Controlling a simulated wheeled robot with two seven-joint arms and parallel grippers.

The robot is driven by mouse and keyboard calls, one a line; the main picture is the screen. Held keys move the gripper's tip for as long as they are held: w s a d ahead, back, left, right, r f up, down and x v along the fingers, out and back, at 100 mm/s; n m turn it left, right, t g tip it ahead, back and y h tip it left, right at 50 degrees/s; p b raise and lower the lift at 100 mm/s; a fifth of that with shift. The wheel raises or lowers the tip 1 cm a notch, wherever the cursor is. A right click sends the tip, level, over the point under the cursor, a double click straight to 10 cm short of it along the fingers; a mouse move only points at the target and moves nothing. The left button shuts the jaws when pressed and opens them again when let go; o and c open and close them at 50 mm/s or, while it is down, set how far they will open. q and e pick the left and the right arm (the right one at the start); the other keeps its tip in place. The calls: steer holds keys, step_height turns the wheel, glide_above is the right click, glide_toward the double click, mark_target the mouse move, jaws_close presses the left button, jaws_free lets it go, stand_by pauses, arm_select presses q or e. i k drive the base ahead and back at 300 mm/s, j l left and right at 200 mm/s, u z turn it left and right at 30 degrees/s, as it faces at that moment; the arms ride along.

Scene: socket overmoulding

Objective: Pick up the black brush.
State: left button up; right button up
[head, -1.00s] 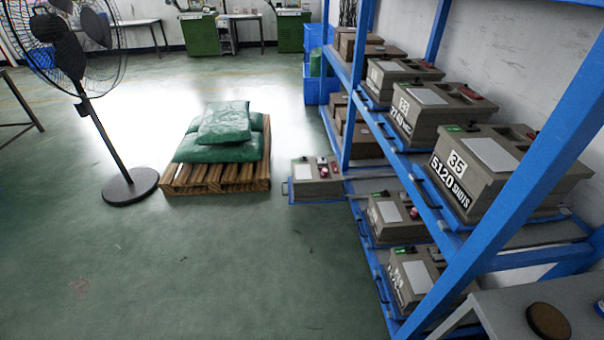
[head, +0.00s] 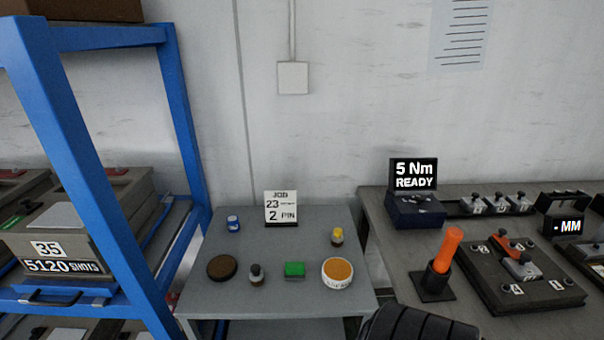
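I cannot make out a black brush for certain. On the small grey table (head: 210,300) lies a round dark brown disc (head: 222,267), at the left front. To its right stands a small bottle with a dark cap (head: 256,275). Then come a green block (head: 294,269) and a round white tub with an orange top (head: 337,272). Behind them are a blue jar (head: 233,223) and a yellow-capped bottle (head: 337,237).
A job sign (head: 281,209) stands at the table's back. A blue rack (head: 180,120) with mould boxes is at left. A workbench (head: 375,215) at right carries a 5 Nm display (head: 413,174), an orange-handled tool (head: 448,250) and a dark fixture plate (head: 490,285).

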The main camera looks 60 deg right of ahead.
mark_target(255, 274)
steer(key=z, duration=1.25)
steer(key=k, duration=0.05)
